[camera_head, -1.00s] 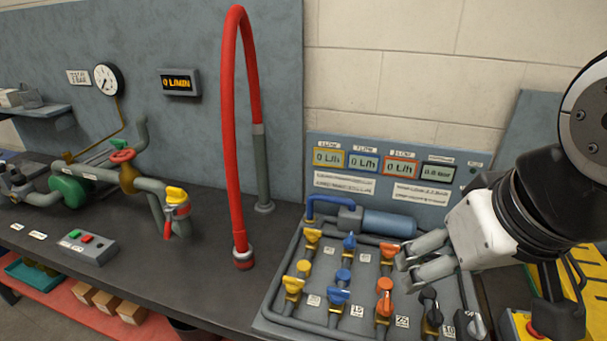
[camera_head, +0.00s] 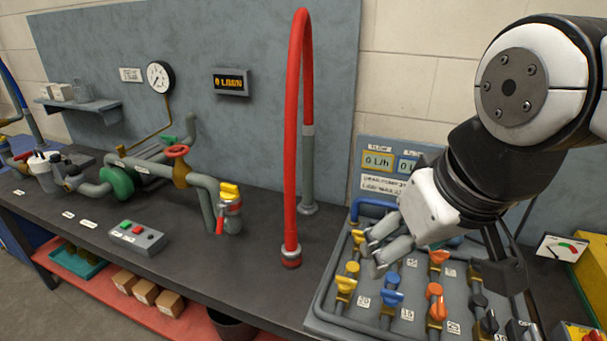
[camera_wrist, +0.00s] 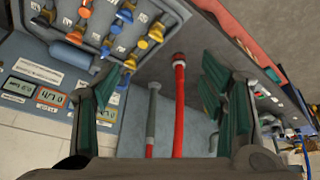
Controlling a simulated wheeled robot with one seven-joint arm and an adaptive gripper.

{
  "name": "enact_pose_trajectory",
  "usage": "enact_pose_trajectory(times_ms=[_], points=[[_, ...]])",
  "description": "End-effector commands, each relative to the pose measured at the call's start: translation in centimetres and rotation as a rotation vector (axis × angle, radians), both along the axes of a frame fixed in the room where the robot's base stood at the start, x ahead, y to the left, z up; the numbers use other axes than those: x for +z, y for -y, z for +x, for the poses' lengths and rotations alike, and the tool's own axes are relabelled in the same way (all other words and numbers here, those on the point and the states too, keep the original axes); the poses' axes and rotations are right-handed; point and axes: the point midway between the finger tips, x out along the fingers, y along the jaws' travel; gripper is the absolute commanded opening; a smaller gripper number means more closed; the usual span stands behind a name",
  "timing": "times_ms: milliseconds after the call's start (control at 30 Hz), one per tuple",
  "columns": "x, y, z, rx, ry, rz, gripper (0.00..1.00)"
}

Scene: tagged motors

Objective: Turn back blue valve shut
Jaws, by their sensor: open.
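The back blue valve is hidden behind my gripper in the head view; a small blue handle (camera_wrist: 107,47) near the blue-grey cylinder in the wrist view appears to be it. The front blue valve (camera_head: 392,290) stands nearer the front of the manifold. My gripper (camera_head: 373,249) is open and empty, its fingers pointing left above the back row, between the back yellow valve (camera_head: 358,237) and back orange valve (camera_head: 438,257). In the wrist view its dark green fingers are spread wide with no valve between them. I cannot tell the back blue handle's angle.
A front yellow valve (camera_head: 347,280) and front orange valve (camera_head: 436,300) flank the front blue one. A tall red hose (camera_head: 296,140) rises left of the manifold. A display panel (camera_head: 378,160) stands behind. The bench between button box (camera_head: 137,237) and hose is clear.

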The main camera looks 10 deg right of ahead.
Motion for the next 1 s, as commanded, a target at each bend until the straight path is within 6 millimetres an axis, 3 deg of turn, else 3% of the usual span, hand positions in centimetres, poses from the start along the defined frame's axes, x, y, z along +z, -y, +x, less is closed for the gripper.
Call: enact_pose_trajectory(times_ms=[367, 567, 767, 1000], points=[[0.3, 1.7, 4.7, 0.109, -0.080, -0.101, 0.65], [-0.3, 3.9, 9.6, 0.228, -0.163, -0.171, 0.65], [-2.5, 7.5, 16.0, 0.405, -0.267, -0.225, 0.65], [-7.4, 13.0, 22.8, 0.625, -0.362, -0.228, 0.65]])
